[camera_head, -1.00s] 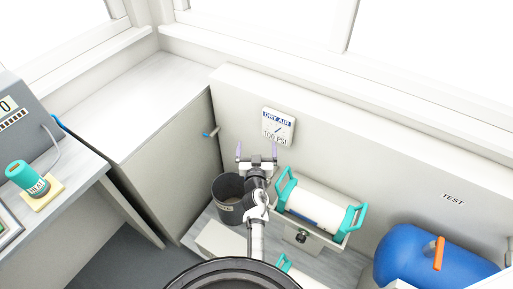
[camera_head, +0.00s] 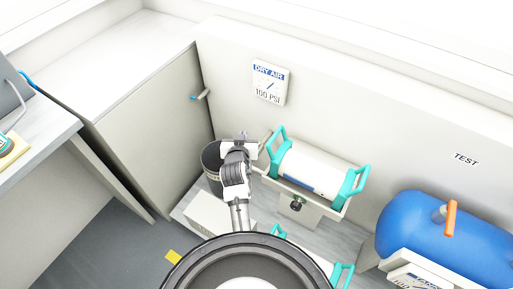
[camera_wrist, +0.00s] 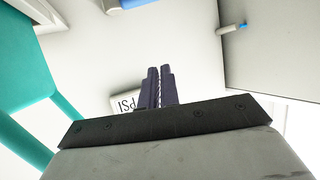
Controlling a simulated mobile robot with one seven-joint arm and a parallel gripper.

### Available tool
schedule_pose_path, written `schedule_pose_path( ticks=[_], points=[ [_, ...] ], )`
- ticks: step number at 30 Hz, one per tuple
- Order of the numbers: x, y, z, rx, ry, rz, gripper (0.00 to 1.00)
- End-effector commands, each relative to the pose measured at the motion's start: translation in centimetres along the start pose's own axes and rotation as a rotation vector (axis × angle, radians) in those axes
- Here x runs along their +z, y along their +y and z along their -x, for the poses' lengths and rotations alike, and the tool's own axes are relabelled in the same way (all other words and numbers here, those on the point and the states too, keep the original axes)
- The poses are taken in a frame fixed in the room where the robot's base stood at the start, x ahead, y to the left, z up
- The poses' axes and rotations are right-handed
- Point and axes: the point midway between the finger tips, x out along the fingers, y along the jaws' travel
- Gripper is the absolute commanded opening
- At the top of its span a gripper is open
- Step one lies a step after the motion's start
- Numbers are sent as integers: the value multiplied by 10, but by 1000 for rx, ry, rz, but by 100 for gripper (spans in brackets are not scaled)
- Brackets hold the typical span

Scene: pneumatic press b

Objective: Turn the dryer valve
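My gripper (camera_head: 267,138) is beside the teal-handled white cylinder, low in front of the back wall. In the wrist view its two dark fingers (camera_wrist: 160,88) are together, with nothing visible between them. A black knob (camera_head: 296,203) is on the front of the cylinder's holder. An orange handle (camera_head: 450,218) sits on the blue tank. I cannot tell which of these is the dryer valve.
A DRY AIR 100 PSI gauge sign (camera_head: 269,83) is on the wall above my gripper. The blue tank (camera_head: 440,235) is at the right. The wall between lever and sign is clear.

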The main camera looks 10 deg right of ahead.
Motion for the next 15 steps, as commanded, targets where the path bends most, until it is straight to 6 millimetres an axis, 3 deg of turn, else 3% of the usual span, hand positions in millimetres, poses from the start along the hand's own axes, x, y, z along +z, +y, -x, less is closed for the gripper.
schedule_pose_path(
  ticks=[3, 8, 15],
  points=[
    [15, -15, 4, -37, -44, 16, 0],
    [15, -20, -2, -48, -57, 22, 0],
    [16, -21, -41, -46, -57, 21, 0]
  ],
)
